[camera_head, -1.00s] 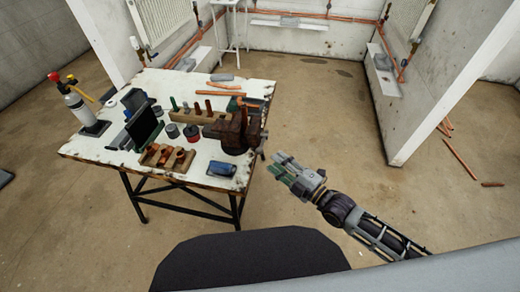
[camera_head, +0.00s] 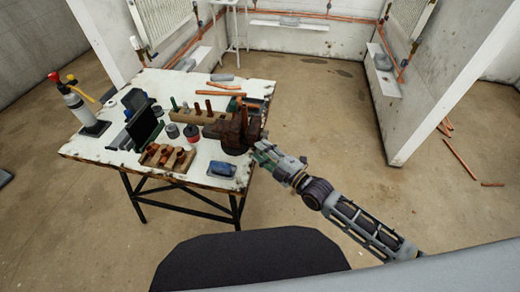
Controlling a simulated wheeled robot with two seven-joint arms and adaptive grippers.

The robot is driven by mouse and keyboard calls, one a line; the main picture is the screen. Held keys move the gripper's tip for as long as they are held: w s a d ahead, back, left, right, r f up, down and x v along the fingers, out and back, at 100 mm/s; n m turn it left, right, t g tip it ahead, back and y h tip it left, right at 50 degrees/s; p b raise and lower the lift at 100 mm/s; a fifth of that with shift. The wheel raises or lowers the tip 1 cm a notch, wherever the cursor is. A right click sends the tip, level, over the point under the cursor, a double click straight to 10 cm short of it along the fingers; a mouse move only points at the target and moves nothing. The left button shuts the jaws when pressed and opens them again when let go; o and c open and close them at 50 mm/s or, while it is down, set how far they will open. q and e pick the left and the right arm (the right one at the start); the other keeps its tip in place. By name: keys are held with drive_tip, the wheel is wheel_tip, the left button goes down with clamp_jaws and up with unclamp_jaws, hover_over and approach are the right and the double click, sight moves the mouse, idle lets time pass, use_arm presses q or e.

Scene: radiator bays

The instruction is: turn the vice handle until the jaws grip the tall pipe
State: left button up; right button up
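The vice (camera_head: 234,134) is rust-brown and stands at the right edge of the white bench. Its handle, seen a second ago at the vice's front right, is now mostly hidden by my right gripper (camera_head: 262,150). The gripper's fingertips are at the handle's place; whether they are closed on it is too small to tell. A copper pipe (camera_head: 240,104) stands upright by the vice; I cannot tell whether it is between the jaws. Shorter copper pipes (camera_head: 209,107) stand in a wooden block behind the vice. My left gripper is not in view.
The white bench (camera_head: 205,152) carries a wooden rack (camera_head: 166,157), a blue object (camera_head: 221,169), small tins (camera_head: 191,132), a dark upright panel (camera_head: 143,126) and a torch bottle (camera_head: 75,102). Floor right of the bench is clear up to the wall (camera_head: 455,85).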

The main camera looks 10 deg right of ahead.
drive_tip(key=shift+w+a, duration=0.45)
drive_tip(key=shift+w, duration=0.1)
drive_tip(key=shift+c, duration=0.6)
clamp_jaws()
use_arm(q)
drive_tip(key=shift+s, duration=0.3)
